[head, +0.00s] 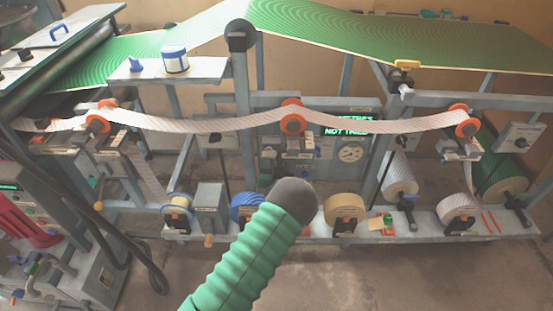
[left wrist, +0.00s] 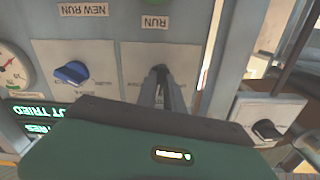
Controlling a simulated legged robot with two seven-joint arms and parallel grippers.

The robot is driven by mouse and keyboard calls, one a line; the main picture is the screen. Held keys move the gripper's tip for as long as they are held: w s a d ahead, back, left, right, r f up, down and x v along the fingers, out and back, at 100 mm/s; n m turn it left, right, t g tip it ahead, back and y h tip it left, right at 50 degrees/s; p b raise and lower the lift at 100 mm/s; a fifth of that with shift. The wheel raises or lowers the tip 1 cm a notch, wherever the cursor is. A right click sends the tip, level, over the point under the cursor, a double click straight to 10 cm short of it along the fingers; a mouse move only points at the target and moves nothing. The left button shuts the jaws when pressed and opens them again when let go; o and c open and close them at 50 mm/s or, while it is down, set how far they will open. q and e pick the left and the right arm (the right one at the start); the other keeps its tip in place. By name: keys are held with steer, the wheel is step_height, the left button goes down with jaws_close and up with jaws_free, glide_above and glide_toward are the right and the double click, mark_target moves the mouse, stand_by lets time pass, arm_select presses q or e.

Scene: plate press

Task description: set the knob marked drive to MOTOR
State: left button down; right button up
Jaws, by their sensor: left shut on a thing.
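In the left wrist view, which looks upside down, my left gripper (left wrist: 160,92) is shut at a knob on a pale plate (left wrist: 185,58) below the word RUN. The fingers hide most of this knob, so its setting does not show. I cannot read a drive or MOTOR mark. A blue knob (left wrist: 72,72) is on the adjoining plate, under NEW RUN. In the head view my green-sleeved arm ends in a dark grey rounded part (head: 292,198) in front of the machine; its fingertips are hidden there. My right gripper is not in view.
A gauge (head: 351,153) and a lit green display (head: 348,130) sit on the middle panel. Another black knob (left wrist: 266,130) is on a separate plate at the right of the wrist view. A striped web (head: 220,124) crosses above. Reels, including a tan one (head: 344,208), line the lower rail.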

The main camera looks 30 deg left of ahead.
arm_select(q)
steer(key=shift+s+d+f+m, duration=0.1)
steer(key=shift+f+m, duration=0.05)
steer(key=shift+m, duration=2.3)
steer(key=shift+f+m, duration=0.1)
steer(key=shift+m, duration=2.35)
steer(key=c, duration=1.5)
jaws_free()
steer(key=shift+o, duration=0.2)
steer(key=shift+r, duration=0.1)
steer(key=shift+r, duration=0.1)
